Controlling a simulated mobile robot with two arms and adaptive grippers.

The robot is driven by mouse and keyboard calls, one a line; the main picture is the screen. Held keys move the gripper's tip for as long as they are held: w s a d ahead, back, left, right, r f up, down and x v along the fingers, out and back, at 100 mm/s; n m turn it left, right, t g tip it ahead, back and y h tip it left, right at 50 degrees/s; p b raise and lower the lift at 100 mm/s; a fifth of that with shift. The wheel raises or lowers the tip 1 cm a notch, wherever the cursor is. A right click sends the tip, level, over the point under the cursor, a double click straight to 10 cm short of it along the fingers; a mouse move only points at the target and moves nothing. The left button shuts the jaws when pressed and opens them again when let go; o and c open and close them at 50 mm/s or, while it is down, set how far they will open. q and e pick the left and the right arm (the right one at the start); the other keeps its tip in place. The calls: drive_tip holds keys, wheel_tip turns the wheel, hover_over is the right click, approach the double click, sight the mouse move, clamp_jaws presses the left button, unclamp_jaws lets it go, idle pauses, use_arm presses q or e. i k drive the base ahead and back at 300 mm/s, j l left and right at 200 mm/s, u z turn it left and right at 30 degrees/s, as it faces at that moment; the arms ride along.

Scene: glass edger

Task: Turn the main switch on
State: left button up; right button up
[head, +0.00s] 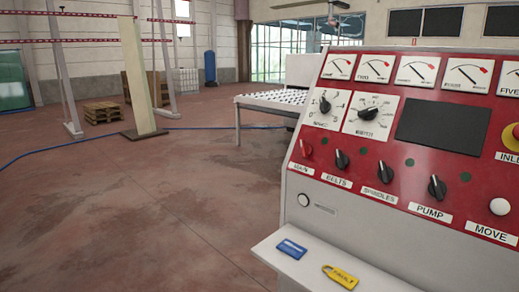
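The main switch (306,147) is a red knob above the MAIN label, at the left of the lower switch row on the red control panel (380,178). Its exact angle is too small to tell. Black knobs labelled BELTS (341,159), SPINDLES (385,173) and PUMP (437,187) follow to its right. Neither of my grippers shows in the head view.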

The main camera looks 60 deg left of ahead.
sight(306, 150)
drive_tip(key=u, duration=1.7)
